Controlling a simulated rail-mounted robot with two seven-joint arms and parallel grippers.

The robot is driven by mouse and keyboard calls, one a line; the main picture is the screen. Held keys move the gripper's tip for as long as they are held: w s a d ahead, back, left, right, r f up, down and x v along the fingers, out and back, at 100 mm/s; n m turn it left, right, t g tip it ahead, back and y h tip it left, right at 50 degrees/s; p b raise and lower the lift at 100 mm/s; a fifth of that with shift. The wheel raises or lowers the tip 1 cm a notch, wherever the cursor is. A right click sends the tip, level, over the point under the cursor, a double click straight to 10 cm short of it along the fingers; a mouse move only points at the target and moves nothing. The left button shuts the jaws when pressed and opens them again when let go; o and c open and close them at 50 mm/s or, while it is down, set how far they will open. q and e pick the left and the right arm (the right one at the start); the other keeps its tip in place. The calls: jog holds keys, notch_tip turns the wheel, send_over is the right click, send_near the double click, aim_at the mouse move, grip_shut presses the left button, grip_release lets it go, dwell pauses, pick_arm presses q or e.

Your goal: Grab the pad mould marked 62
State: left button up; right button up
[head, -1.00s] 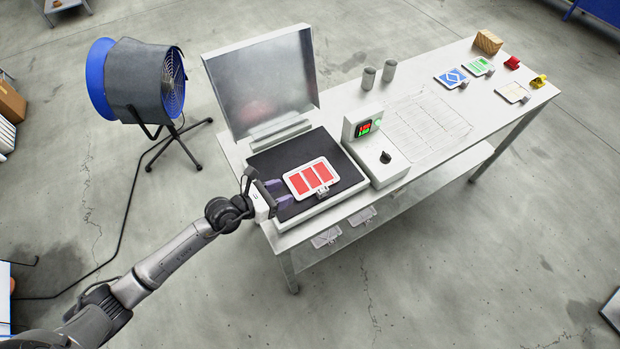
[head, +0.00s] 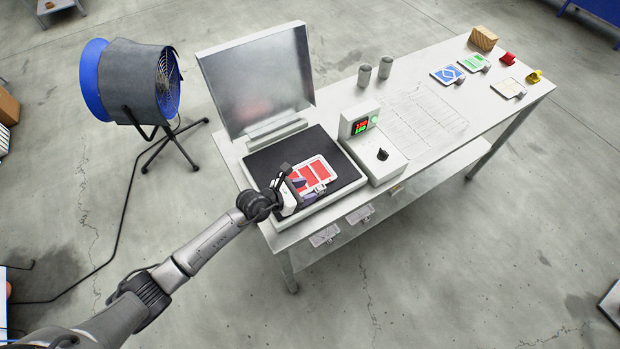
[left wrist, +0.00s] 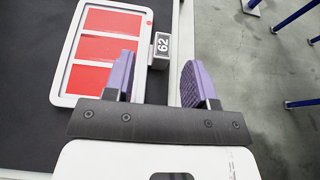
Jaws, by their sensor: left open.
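The pad mould marked 62 is a white frame with three red panels (head: 311,174). It lies on the black plate of the open press (head: 264,163). The left wrist view shows the mould (left wrist: 69,60) at upper left, with its grey tab (left wrist: 160,50) reading 62 on its right side. My left gripper (head: 301,187) is over the near edge of the mould. In the left wrist view its purple fingers (left wrist: 158,82) are open, one on each side of the line of the tab, which is just ahead of them. My right gripper is not in view.
The press lid (head: 258,80) stands open behind the plate. A control box (head: 375,148) with a lit display stands right of it. Two grey cylinders (head: 375,71), other moulds (head: 448,75) and a wooden block (head: 483,38) are farther along the bench. A blue fan (head: 130,82) stands at left.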

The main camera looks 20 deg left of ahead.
aim_at(320, 187)
pick_arm(q)
jog(key=x, duration=0.4)
jog(key=shift+w+d+f+b, duration=0.2)
jog(key=shift+d+b, duration=0.1)
jog(key=shift+d, duration=0.05)
jog(key=shift+r, duration=0.1)
grip_shut()
